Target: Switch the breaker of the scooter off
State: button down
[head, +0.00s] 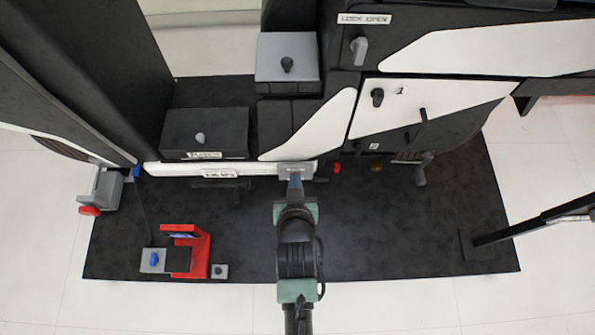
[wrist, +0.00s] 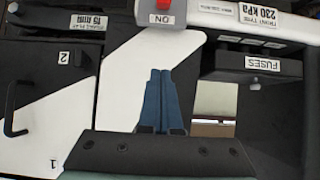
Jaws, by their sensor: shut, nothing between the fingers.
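The scooter, with white and black body panels (head: 305,130), fills the upper middle of the head view. A grey housing at its lower edge (head: 296,169) lies at my gripper's tip; in the wrist view a grey housing (wrist: 180,14) carries an ON label (wrist: 161,19) and a red switch part (wrist: 163,4), cut off by the top edge. This looks like the breaker. My gripper (head: 295,178) has its blue fingers together and empty. In the wrist view the fingertips (wrist: 160,70) appear below the ON label, with a visible gap in the picture; contact cannot be told.
A black handle (wrist: 14,118) is at left. A red stand (head: 196,250) stands on the dark mat (head: 400,230) at lower left. The mat's lower right is mostly clear.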

jog(key=shift+s+d+f, duration=0.1)
jog(key=shift+s+f, duration=0.15)
jog(key=shift+f, duration=0.3)
jog(key=shift+s+f, duration=0.25)
jog(key=shift+f, duration=0.3)
jog(key=b+x, duration=0.4)
jog(key=x, duration=0.6)
jog(key=shift+w+f+b, duration=0.1)
jog(key=shift+f+b, duration=0.2)
jog(key=shift+f, duration=0.15)
jog(key=shift+s+f+b, duration=0.3)
jog(key=shift+s+f, duration=0.5)
jog(key=shift+f, duration=0.3)
jog(key=shift+s+f, duration=0.25)
jog(key=shift+f, duration=0.2)
jog(key=shift+f+b, duration=0.1)
jog(key=shift+b, duration=0.2)
